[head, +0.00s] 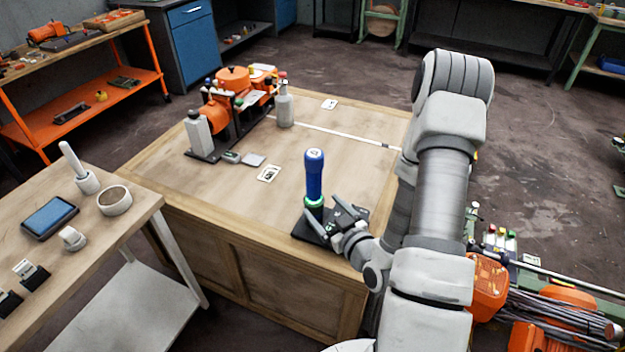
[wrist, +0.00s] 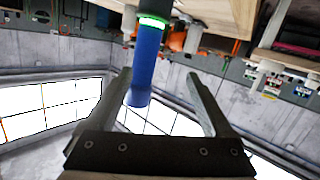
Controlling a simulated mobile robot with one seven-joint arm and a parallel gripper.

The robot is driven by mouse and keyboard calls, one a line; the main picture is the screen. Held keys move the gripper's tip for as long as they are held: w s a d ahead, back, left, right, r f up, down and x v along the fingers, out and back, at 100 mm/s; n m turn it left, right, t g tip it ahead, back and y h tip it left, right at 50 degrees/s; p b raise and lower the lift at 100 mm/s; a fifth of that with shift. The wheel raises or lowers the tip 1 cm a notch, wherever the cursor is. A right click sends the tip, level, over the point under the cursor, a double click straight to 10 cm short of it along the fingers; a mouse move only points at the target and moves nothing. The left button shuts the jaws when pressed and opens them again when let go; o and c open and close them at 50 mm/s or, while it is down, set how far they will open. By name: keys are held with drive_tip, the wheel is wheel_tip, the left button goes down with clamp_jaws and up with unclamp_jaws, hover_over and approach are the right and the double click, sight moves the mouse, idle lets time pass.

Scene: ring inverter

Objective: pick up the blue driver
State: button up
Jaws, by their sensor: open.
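The blue driver (head: 314,178) stands upright on a dark base plate (head: 312,232) near the front right corner of the wooden table. A green glowing ring circles its lower part. My gripper (head: 339,212) is open and low beside the driver, on its right. In the wrist view the blue driver (wrist: 146,62) shows between and beyond the two fingers of my gripper (wrist: 162,78), nearer the left finger. I cannot tell from these frames whether a finger touches it.
An orange machine (head: 228,105) with bottles stands at the table's back left. A card (head: 269,173) lies mid-table. A side bench (head: 130,222) with a mortar (head: 114,200) and a blue pad (head: 50,217) is at the left. The table middle is mostly clear. Orange equipment (head: 489,285) is at the right.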

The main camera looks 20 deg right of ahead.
sight(316, 187)
drive_tip(key=w+m+t+b, duration=0.1)
drive_tip(key=b, duration=0.3)
drive_tip(key=w+d+f+m+t+h+b, duration=0.1)
drive_tip(key=w+m+b, duration=0.1)
drive_tip(key=b, duration=0.2)
drive_tip(key=shift+w+f+h+b, duration=0.1)
drive_tip(key=shift+f+h+b, duration=0.1)
drive_tip(key=shift+h+b, duration=0.1)
drive_tip(key=w+b, duration=0.2)
drive_tip(key=b, duration=0.1)
drive_tip(key=shift+d+b, duration=0.15)
drive_tip(key=shift+b, duration=0.25)
drive_tip(key=w+b, duration=0.1)
drive_tip(key=b, duration=0.2)
drive_tip(key=shift+w+r, duration=0.25)
drive_tip(key=shift+w, duration=1)
drive_tip(key=shift+w+b, duration=0.5)
drive_tip(key=shift+w, duration=2.15)
clamp_jaws()
drive_tip(key=shift+r, duration=0.1)
